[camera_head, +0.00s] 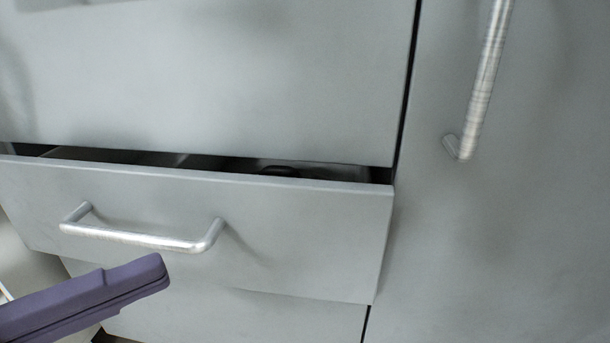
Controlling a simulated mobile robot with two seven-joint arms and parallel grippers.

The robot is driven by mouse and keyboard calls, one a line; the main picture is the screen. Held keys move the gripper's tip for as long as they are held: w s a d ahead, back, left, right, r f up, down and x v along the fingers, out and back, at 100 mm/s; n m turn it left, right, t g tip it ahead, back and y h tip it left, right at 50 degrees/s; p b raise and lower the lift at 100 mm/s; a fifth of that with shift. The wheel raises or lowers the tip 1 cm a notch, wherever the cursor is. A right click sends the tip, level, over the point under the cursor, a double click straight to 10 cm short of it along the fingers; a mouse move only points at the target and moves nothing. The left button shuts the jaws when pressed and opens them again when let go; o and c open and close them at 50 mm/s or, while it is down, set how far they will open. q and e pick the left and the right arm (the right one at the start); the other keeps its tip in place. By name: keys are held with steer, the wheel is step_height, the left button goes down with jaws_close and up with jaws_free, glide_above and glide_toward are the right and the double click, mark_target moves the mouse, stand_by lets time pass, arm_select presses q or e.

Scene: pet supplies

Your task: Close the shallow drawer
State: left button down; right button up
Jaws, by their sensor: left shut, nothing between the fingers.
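The shallow drawer (300,240) is grey with a silver bar handle (145,238). It stands partly open, and a dark gap shows along its top edge. A dark object (280,171) lies inside the drawer, mostly hidden by the front. My left gripper (158,272), purple, comes in from the lower left. It is shut and empty, with its tip just below the handle in the picture. I cannot tell whether it touches the drawer front. My right gripper is not in view.
A flat grey panel (210,75) is above the drawer, and another grey front (240,317) is below it. A tall grey door (530,210) with a silver bar handle (483,80) stands to the right.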

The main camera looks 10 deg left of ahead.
arm_select(q)
steer(key=b+x, duration=0.1)
steer(key=x, duration=0.2)
steer(key=b, duration=0.3)
glide_toward(284, 194)
steer(key=shift+x, duration=3)
steer(key=shift+s, duration=0.1)
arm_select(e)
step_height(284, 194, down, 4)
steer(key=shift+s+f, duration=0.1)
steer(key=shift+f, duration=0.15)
